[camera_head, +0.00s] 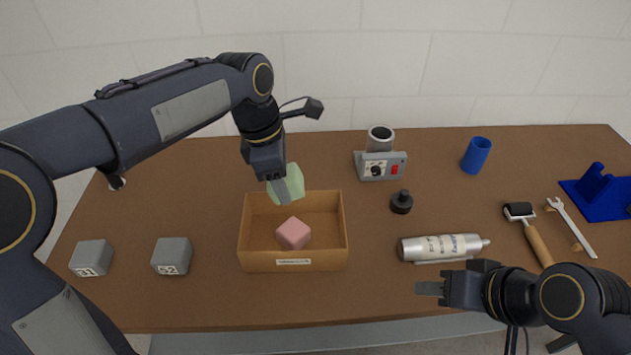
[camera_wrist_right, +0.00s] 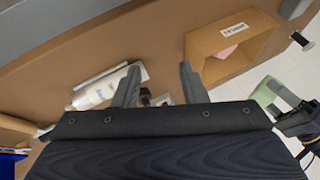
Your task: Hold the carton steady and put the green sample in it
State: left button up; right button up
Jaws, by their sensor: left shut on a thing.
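The carton (camera_head: 262,262) is an open brown box on the table, and it also shows in the right wrist view (camera_wrist_right: 205,42). A pink block (camera_head: 293,233) sits inside it. My left gripper (camera_head: 285,190) is shut on the pale green sample (camera_head: 296,180) and holds it above the carton's back part. The fingers hide part of the sample; it also shows in the right wrist view (camera_wrist_right: 264,97). My right gripper (camera_head: 432,289) is at the table's front edge, right of the carton and apart from it. Its fingers (camera_wrist_right: 160,82) are spread with nothing between them.
Two grey cubes (camera_head: 92,258) (camera_head: 172,256) stand left of the carton. To its right are a silver tube (camera_head: 438,248), a black knob-like piece (camera_head: 401,202) and a grey device (camera_head: 381,165). A blue cup (camera_head: 476,155), roller (camera_head: 530,228), wrench (camera_head: 572,225) and blue stand (camera_head: 600,195) lie farther right.

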jog(key=shift+g, duration=0.9)
jog(key=w, duration=0.1)
jog(key=w+r, duration=0.1)
jog(key=w, duration=0.1)
jog(key=w+r, duration=0.1)
jog(key=shift+w+a, duration=0.25)
jog(key=shift+w, duration=0.15)
jog(key=shift+c, duration=0.8)
jog(key=n+g+h, duration=0.2)
jog(key=g+h, duration=0.2)
send_over(341, 238)
notch_tip(341, 238, down, 2)
jog(key=shift+w+d+f, duration=0.1)
jog(key=shift+w+f, duration=0.05)
jog(key=shift+w, duration=0.15)
jog(key=shift+f, duration=0.3)
notch_tip(341, 238, down, 11)
jog(key=shift+f, duration=0.2)
grip_shut()
